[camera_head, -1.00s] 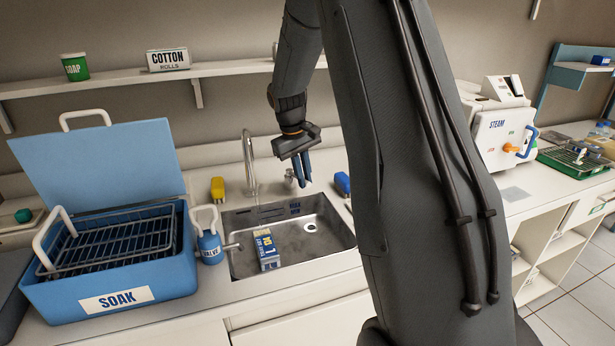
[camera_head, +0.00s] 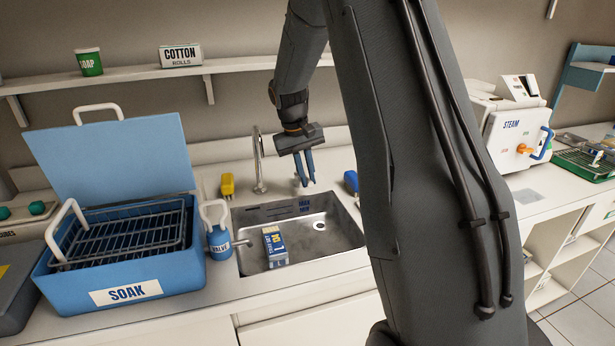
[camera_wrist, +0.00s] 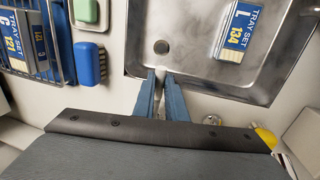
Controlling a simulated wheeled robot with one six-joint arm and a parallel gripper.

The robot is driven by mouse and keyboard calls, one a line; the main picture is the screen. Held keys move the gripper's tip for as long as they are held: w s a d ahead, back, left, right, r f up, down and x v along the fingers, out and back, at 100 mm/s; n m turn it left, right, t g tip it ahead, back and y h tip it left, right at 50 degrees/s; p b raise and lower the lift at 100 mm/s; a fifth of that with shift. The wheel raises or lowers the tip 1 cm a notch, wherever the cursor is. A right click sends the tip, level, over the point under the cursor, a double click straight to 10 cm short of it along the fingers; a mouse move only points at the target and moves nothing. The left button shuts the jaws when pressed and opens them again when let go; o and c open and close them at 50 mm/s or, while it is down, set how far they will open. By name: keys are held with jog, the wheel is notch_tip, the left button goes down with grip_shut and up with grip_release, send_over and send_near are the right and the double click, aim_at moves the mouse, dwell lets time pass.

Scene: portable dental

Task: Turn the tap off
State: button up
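The silver gooseneck tap (camera_head: 259,160) stands on the counter behind the steel sink (camera_head: 345,233). In the wrist view, its shiny base (camera_wrist: 212,119) shows near the bottom right. My gripper (camera_head: 304,181) points down at the back edge of the sink, to the right of the tap spout. Its two blue fingers are apart by a narrow gap. In the wrist view, something pale or silvery shows between the fingers (camera_wrist: 160,82); I cannot tell if it is a tap handle or the counter. I cannot make out running water.
A TRAY SET carton (camera_head: 274,245) lies in the sink. A yellow item (camera_head: 227,185) stands left of the tap; a blue item (camera_head: 351,181) stands right of my gripper. A blue VALVE unit (camera_head: 219,243) and the SOAK bath (camera_head: 180,270) are left of the sink.

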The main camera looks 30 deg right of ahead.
jog(key=o, duration=0.4)
jog(key=shift+a, duration=0.1)
jog(key=shift+c, duration=0.2)
jog(key=shift+r, duration=0.1)
notch_tip(320, 180, up, 8)
jog(key=a+b, duration=0.1)
jog(key=shift+w+a+f+b, duration=0.15)
jog(key=shift+a+f+b, duration=0.1)
jog(key=shift+b, duration=0.15)
